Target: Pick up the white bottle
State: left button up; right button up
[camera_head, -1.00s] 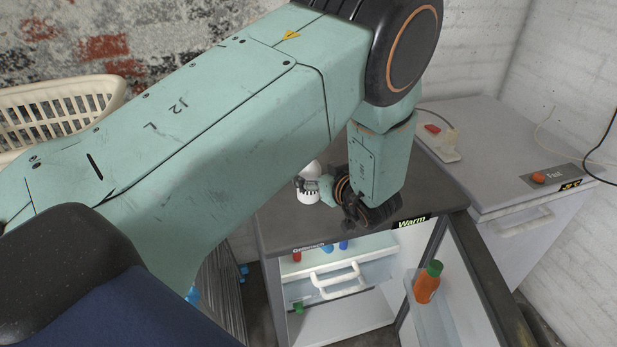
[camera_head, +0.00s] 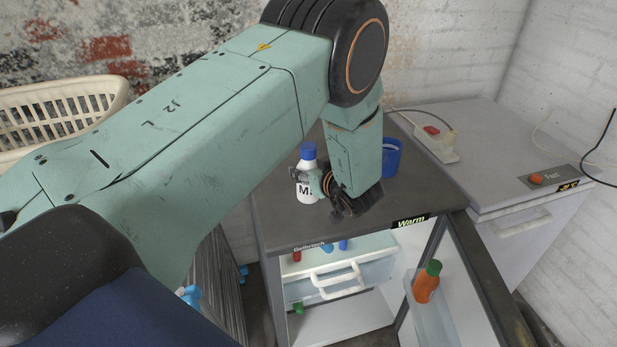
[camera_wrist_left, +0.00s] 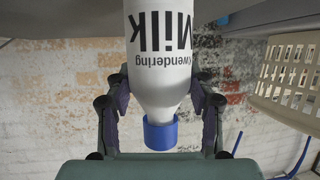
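The white bottle (camera_head: 306,187) has a blue cap and dark lettering. In the head view it stands upright over the left part of the dark top of the small fridge (camera_head: 285,222); I cannot tell whether its base touches. My left gripper (camera_head: 324,183) is at its right side, with its fingers against the bottle. In the left wrist view the bottle (camera_wrist_left: 160,60) appears upside down, reading "Milk". Both fingers of the left gripper (camera_wrist_left: 160,98) lie close along its sides, shut on it. My right gripper does not show.
A blue cup (camera_head: 392,158) stands on the fridge top behind my wrist. The fridge door is open, with an orange bottle (camera_head: 426,283) in it. A white chest (camera_head: 490,150) stands at the right with a power strip (camera_head: 436,144). A cream basket (camera_head: 60,112) is at the left.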

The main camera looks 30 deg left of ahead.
pick_arm(q)
jog(key=shift+w+d+f, duration=0.1)
jog(key=shift+f, duration=0.05)
jog(key=c, duration=0.9)
